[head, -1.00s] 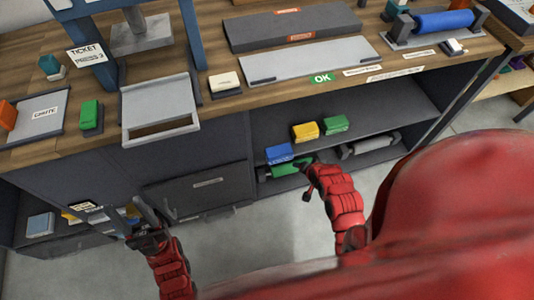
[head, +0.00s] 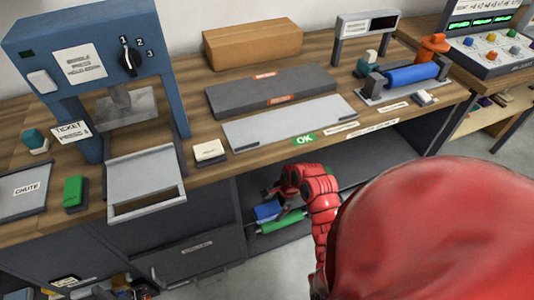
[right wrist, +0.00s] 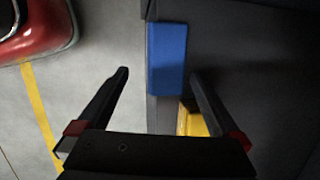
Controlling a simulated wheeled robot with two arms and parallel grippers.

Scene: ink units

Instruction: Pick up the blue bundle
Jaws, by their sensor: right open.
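The blue bundle (head: 267,211) is a small block on the lower shelf under the workbench, beside a green item. My right gripper (head: 276,202) is at the shelf, right over the blue bundle, and partly hides it. In the right wrist view its jaws (right wrist: 160,76) are open, and the blue bundle (right wrist: 167,58) shows beyond them, between the fingertips and nearer the right one. No contact shows. What seems to be part of my left gripper (head: 125,287) shows at the bottom left edge, mostly cut off.
A green item (head: 282,222) lies on the shelf, and a yellow block (right wrist: 190,122) shows by the right finger. The bench edge (head: 240,161) overhangs the shelf. A blue roller (head: 410,75) is on the bench. A yellow floor line (right wrist: 40,120) crosses clear floor.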

